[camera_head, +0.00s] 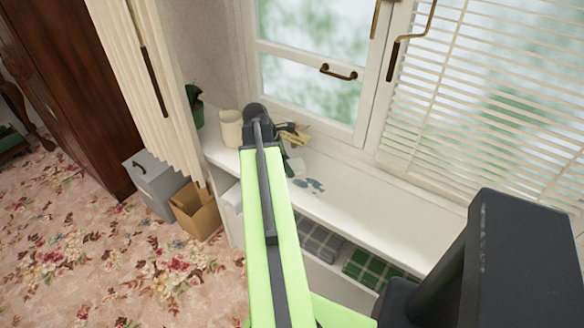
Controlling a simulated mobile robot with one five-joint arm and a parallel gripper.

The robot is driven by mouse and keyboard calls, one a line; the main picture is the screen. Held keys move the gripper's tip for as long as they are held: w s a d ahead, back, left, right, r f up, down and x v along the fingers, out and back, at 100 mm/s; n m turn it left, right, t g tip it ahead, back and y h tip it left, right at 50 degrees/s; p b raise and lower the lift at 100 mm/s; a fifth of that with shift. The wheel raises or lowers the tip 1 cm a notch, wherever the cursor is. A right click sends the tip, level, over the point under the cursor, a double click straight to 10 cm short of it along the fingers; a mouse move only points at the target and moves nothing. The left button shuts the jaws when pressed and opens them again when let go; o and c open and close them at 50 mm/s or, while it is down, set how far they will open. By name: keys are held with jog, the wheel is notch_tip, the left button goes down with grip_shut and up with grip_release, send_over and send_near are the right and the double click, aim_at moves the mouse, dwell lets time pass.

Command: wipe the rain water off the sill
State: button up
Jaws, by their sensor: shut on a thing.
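The white window sill (370,210) runs along under the window, from the curtain side toward the lower right. Small blue-grey patches of water (310,185) lie on it, near its front edge. My gripper (284,150) is over the left part of the sill, mostly hidden behind my green arm. It is shut on a small pale thing (297,166), perhaps a cloth or sponge, just left of and behind the water. Its exact shape, and whether it touches the sill, I cannot tell. A dark green object (288,168) shows beside it, partly hidden.
A cream pot (231,128) and a dark green item (196,108) stand at the sill's left end. Yellowish things (294,133) lie near the window. Folded grey cloth (320,240) and green checked cloth (368,268) are on the shelf below. The sill's right part is clear.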

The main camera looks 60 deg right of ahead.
aim_at(296, 169)
jog(key=shift+w+d, duration=0.15)
jog(key=shift+w, duration=0.9)
jog(key=shift+w+d, duration=0.15)
jog(key=shift+w, duration=0.85)
jog(key=shift+s+d, duration=0.1)
jog(key=shift+d, duration=0.2)
jog(key=shift+s+a, duration=0.15)
jog(key=shift+s, duration=0.8)
jog(key=shift+s+a, duration=0.1)
jog(key=shift+s, duration=0.85)
jog(key=shift+s+a+f, duration=0.1)
jog(key=shift+s+a, duration=0.1)
jog(key=shift+s, duration=0.75)
jog(key=shift+s+a, duration=0.2)
jog(key=shift+s, duration=0.7)
jog(key=shift+s+a, duration=0.2)
jog(key=shift+s, duration=1.7)
jog(key=shift+f, duration=0.1)
jog(key=shift+w+d, duration=0.2)
jog(key=shift+w, duration=0.95)
jog(key=shift+w+d, duration=0.2)
jog(key=shift+w, duration=1)
jog(key=shift+w+d, duration=0.2)
jog(key=shift+w, duration=0.95)
jog(key=shift+w+d, duration=0.15)
jog(key=shift+w, duration=0.9)
jog(key=shift+w+d, duration=0.1)
jog(key=shift+w, duration=0.95)
